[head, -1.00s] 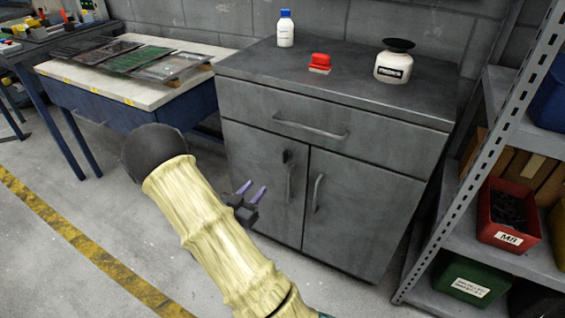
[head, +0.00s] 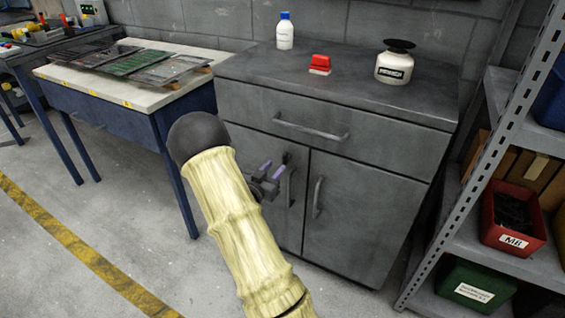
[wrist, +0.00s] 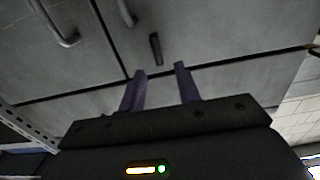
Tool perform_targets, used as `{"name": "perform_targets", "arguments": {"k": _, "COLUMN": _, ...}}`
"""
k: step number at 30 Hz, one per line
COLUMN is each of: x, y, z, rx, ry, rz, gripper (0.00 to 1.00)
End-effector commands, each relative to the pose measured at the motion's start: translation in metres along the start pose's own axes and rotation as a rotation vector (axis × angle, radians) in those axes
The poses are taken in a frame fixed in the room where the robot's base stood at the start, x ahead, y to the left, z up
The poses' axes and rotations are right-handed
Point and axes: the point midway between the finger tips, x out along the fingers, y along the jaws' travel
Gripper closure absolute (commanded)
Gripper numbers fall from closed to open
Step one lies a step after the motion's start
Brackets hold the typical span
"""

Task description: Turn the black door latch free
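The black door latch (head: 286,158) is a small dark bar on the upper right part of the grey cabinet's left door (head: 240,150). It stands about upright, above that door's handle (head: 291,186). In the wrist view, which is turned over, the latch (wrist: 155,48) lies just beyond the fingertips, in line with the gap between them. My gripper (head: 271,168) has two purple fingers spread apart with nothing between them; they also show in the wrist view (wrist: 160,70). The fingers appear close to the latch but not around it; contact cannot be told.
The right door has its own handle (head: 317,196), and a drawer handle (head: 312,130) runs above. A bottle (head: 284,31), a red brush-like block (head: 320,64) and a white container (head: 394,66) stand on top. A metal shelf (head: 480,180) stands right, a workbench (head: 145,100) left.

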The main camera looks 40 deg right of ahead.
Motion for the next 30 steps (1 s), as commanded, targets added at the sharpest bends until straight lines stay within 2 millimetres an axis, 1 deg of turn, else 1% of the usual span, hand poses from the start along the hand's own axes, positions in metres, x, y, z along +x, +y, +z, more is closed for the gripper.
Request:
{"name": "perform_targets", "arguments": {"k": 1, "x": 0.011, "y": 0.001, "z": 0.002, "rx": 0.002, "ry": 0.002, "rz": 0.004, "gripper": 0.67}}
{"name": "perform_targets", "arguments": {"k": 3, "x": 0.024, "y": 0.002, "z": 0.001, "rx": 0.002, "ry": 0.002, "rz": 0.007, "gripper": 0.67}}
{"name": "perform_targets", "arguments": {"k": 6, "x": 0.04, "y": 0.003, "z": 0.001, "rx": 0.002, "ry": 0.002, "rz": 0.007, "gripper": 0.67}}
{"name": "perform_targets", "arguments": {"k": 9, "x": 0.051, "y": 0.003, "z": 0.001, "rx": 0.001, "ry": 0.002, "rz": 0.006, "gripper": 0.67}}
{"name": "perform_targets", "arguments": {"k": 12, "x": 0.057, "y": 0.003, "z": 0.0, "rx": 0.001, "ry": 0.0, "rz": 0.006, "gripper": 0.67}}
{"name": "perform_targets", "arguments": {"k": 20, "x": 0.058, "y": 0.002, "z": 0.0, "rx": 0.0, "ry": 0.0, "rz": 0.004, "gripper": 0.67}}
{"name": "perform_targets", "arguments": {"k": 21, "x": 0.058, "y": 0.002, "z": 0.0, "rx": 0.0, "ry": 0.0, "rz": 0.004, "gripper": 0.71}}
{"name": "perform_targets", "arguments": {"k": 23, "x": 0.058, "y": 0.002, "z": 0.0, "rx": 0.0, "ry": 0.0, "rz": 0.004, "gripper": 0.83}}
{"name": "perform_targets", "arguments": {"k": 25, "x": 0.058, "y": 0.002, "z": 0.0, "rx": 0.0, "ry": 0.0, "rz": 0.004, "gripper": 0.97}}
{"name": "perform_targets", "arguments": {"k": 26, "x": 0.058, "y": 0.002, "z": 0.0, "rx": 0.0, "ry": 0.0, "rz": 0.004, "gripper": 1.0}}
{"name": "perform_targets", "arguments": {"k": 30, "x": 0.058, "y": 0.002, "z": 0.0, "rx": -0.001, "ry": 0.0, "rz": 0.005, "gripper": 1.0}}
